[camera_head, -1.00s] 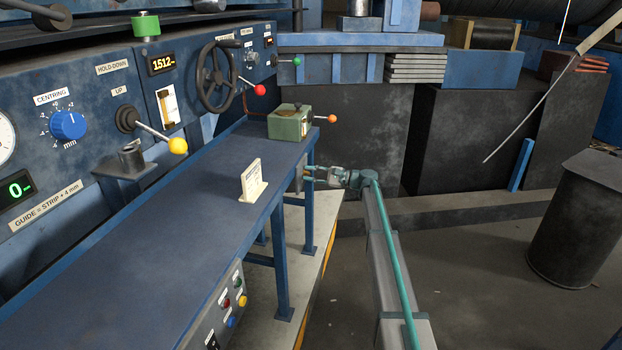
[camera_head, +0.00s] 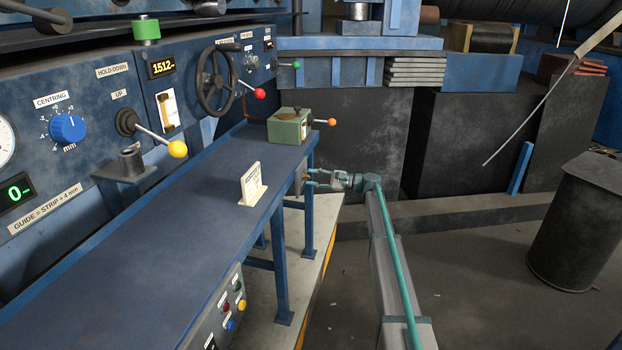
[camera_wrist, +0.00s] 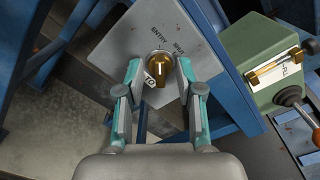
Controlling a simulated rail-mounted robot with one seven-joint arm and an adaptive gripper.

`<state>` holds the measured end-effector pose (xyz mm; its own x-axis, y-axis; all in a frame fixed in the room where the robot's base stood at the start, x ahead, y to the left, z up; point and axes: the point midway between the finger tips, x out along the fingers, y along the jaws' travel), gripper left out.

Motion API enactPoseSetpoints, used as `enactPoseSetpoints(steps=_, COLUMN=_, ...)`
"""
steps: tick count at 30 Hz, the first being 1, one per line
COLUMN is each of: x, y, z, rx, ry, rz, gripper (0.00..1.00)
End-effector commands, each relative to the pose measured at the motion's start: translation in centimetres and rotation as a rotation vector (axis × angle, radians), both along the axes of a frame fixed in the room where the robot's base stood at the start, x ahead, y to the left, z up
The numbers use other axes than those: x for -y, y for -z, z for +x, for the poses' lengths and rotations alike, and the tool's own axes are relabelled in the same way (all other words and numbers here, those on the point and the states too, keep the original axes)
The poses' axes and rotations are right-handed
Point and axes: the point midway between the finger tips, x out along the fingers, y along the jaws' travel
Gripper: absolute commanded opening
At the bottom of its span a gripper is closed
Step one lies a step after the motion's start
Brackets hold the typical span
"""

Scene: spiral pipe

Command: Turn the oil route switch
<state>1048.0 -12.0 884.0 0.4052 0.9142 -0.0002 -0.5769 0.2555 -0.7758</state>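The oil route switch is a brass knob (camera_wrist: 161,66) with a pale pointer mark. It sits on a grey plate (camera_wrist: 195,40) with the labels ENTRY and another word I cannot fully read. A small tag beside the knob is partly hidden by the left finger. My gripper (camera_wrist: 159,72) is open, one finger on each side of the knob, with visible gaps. In the head view my gripper (camera_head: 311,178) is at the right side of the blue bench, facing the small plate below its top; the knob is tiny there.
The blue bench (camera_head: 170,240) carries a green box (camera_head: 290,127) with an orange-tipped lever and a white sign (camera_head: 252,185). A button panel (camera_head: 222,310) hangs at the bench's near side.

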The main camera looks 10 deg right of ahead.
Motion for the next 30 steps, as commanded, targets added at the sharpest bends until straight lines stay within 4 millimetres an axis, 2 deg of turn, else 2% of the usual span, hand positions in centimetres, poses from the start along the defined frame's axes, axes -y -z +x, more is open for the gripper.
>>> enactPoseSetpoints(steps=15, x=8.3, y=0.0, z=-3.7, rx=0.0, ry=0.002, rz=0.0, gripper=0.36)
enactPoseSetpoints(steps=21, x=9.7, y=0.0, z=-4.3, rx=0.001, ry=0.001, rz=-0.001, gripper=0.36)
enactPoseSetpoints(steps=30, x=9.9, y=0.0, z=-4.4, rx=0.001, ry=0.0, rz=0.0, gripper=0.36)
